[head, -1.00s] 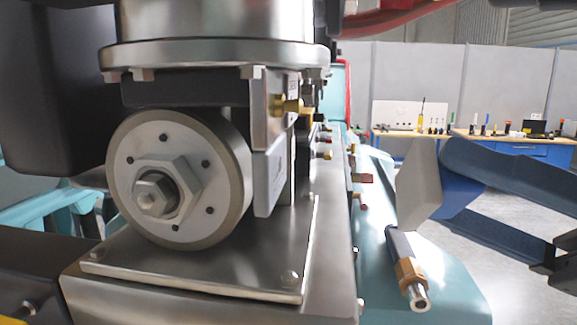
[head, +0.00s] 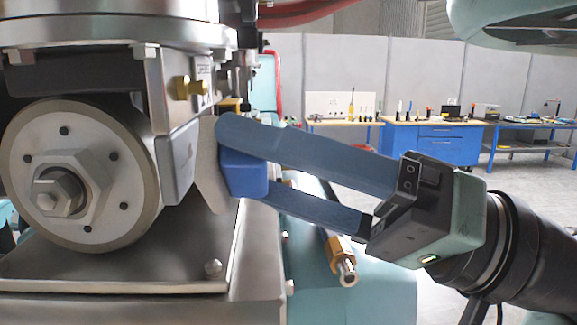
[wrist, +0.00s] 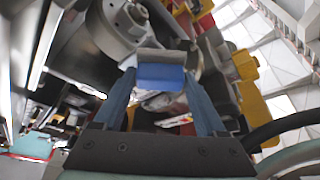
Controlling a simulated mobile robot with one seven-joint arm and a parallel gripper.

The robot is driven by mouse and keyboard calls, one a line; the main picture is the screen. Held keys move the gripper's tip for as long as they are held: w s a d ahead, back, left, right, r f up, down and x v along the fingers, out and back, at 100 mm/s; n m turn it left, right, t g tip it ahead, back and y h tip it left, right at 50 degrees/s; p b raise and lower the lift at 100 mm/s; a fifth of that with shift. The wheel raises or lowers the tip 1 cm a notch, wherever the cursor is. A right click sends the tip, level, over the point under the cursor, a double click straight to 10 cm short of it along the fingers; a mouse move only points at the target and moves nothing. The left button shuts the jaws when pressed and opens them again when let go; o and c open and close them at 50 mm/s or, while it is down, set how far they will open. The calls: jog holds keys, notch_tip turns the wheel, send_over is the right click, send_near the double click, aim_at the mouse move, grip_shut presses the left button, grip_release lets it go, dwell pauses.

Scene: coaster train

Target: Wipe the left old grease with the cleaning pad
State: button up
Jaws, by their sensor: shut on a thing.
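The cleaning pad has a blue block (head: 243,174) as its back and a pale grey slab (head: 211,165) as its face. My gripper (head: 238,158) is shut on the blue block, one finger on each side. The grey face stands upright close beside the metal block (head: 180,165) next to the wheel. I cannot tell whether they touch. In the wrist view the pad (wrist: 161,76) sits between the fingertips, below a round metal part. I cannot make out the old grease in either view; the pad may hide it.
The round wheel with a hex nut (head: 75,175) stands at the left above a metal plate (head: 120,275). A brass-ended rod (head: 343,262) juts out below my fingers. A blue workbench (head: 430,140) stands far behind. Open floor lies at the right.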

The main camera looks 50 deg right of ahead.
jog(key=shift+w+a, duration=0.65)
jog(key=shift+w, duration=0.15)
dwell(0.8)
jog(key=w+d, duration=0.3)
jog(key=d, duration=0.1)
jog(key=shift+w+d+r, duration=0.1)
jog(key=shift+w+d, duration=0.25)
jog(key=shift+w, duration=0.05)
dwell(0.4)
jog(key=shift+s+a, duration=0.4)
jog(key=shift+a, duration=0.2)
jog(key=shift+s+a+b, duration=0.2)
jog(key=shift+s+a, duration=0.55)
jog(key=shift+a, duration=0.2)
jog(key=shift+s+a+b, duration=0.15)
jog(key=shift+s+a, duration=0.6)
jog(key=shift+a, duration=0.15)
